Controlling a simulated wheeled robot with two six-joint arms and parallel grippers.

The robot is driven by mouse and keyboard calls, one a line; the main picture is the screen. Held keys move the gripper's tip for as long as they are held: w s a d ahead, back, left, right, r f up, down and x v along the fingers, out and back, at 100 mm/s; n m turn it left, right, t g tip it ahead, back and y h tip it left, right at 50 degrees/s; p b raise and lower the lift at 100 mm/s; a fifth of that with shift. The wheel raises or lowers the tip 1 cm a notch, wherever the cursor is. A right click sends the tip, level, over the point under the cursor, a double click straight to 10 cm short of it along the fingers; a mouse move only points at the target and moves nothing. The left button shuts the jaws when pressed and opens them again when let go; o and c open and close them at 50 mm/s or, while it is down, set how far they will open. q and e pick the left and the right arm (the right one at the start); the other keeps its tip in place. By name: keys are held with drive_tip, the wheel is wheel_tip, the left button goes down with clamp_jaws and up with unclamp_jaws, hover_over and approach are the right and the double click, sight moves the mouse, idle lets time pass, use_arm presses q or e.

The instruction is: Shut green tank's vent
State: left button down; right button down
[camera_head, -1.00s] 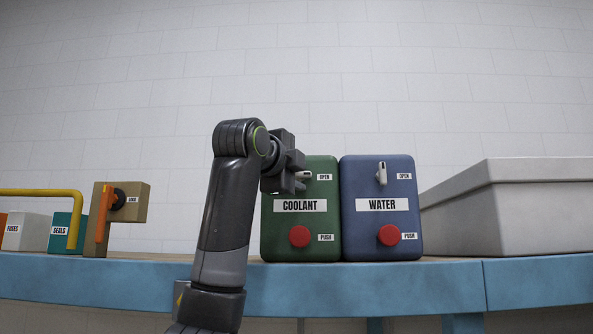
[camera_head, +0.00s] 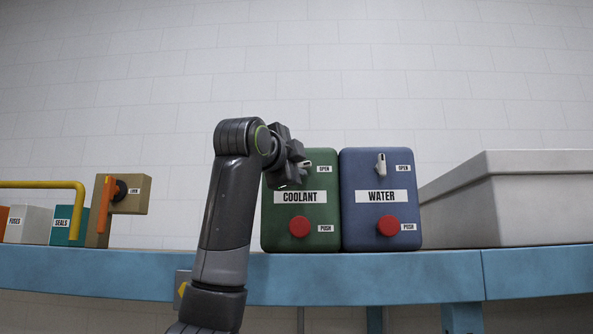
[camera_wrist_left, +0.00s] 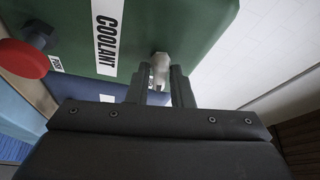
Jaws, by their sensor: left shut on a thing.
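The green tank (camera_head: 270,235) labelled COOLANT stands on the blue-edged bench, with a red PUSH button (camera_head: 300,227) low on its front. Its pale vent lever (camera_head: 306,164) is near the top beside an OPEN label, partly hidden by my left gripper (camera_head: 300,172). In the left wrist view, the two fingers of my left gripper (camera_wrist_left: 160,82) are closed around the vent lever (camera_wrist_left: 160,62) in front of the green tank (camera_wrist_left: 190,25). The lever's exact angle is hard to tell. My right gripper is not in view.
A blue WATER tank (camera_head: 350,215) with its own lever and red button stands close on the right. A grey bin (camera_head: 510,205) is farther right. On the left are a tan block with an orange handle (camera_head: 104,205), a yellow rail (camera_head: 45,184) and small boxes.

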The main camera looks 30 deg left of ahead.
use_arm(q)
drive_tip(key=n+b, duration=0.1)
drive_tip(key=n+t+b, duration=0.1)
drive_tip(key=n, duration=0.1)
drive_tip(key=n+y, duration=0.1)
drive_tip(key=n, duration=0.1)
drive_tip(key=shift+f+b, duration=0.35)
drive_tip(key=shift+b, duration=0.05)
drive_tip(key=n+y+b, duration=0.1)
drive_tip(key=n, duration=0.2)
drive_tip(key=n+t+y+b, duration=0.1)
drive_tip(key=n, duration=0.2)
drive_tip(key=shift+w+d+y, duration=0.1)
drive_tip(key=shift+d+y, duration=0.05)
drive_tip(key=shift+y, duration=0.15)
drive_tip(key=n+y, duration=0.1)
drive_tip(key=n, duration=0.2)
drive_tip(key=shift+n+y+b, duration=0.3)
drive_tip(key=shift+y, duration=0.1)
drive_tip(key=shift+d+n+g+y, duration=0.1)
drive_tip(key=shift+n+g+y, duration=0.1)
drive_tip(key=shift+n+y, duration=0.85)
drive_tip(key=shift+n+g+y, duration=0.2)
drive_tip(key=shift+n+y, duration=0.25)
drive_tip(key=shift+n, duration=1.2)
drive_tip(key=c, duration=1.4)
unclamp_jaws()
drive_tip(key=shift+w, duration=0.1)
drive_tip(key=shift+c, duration=0.2)
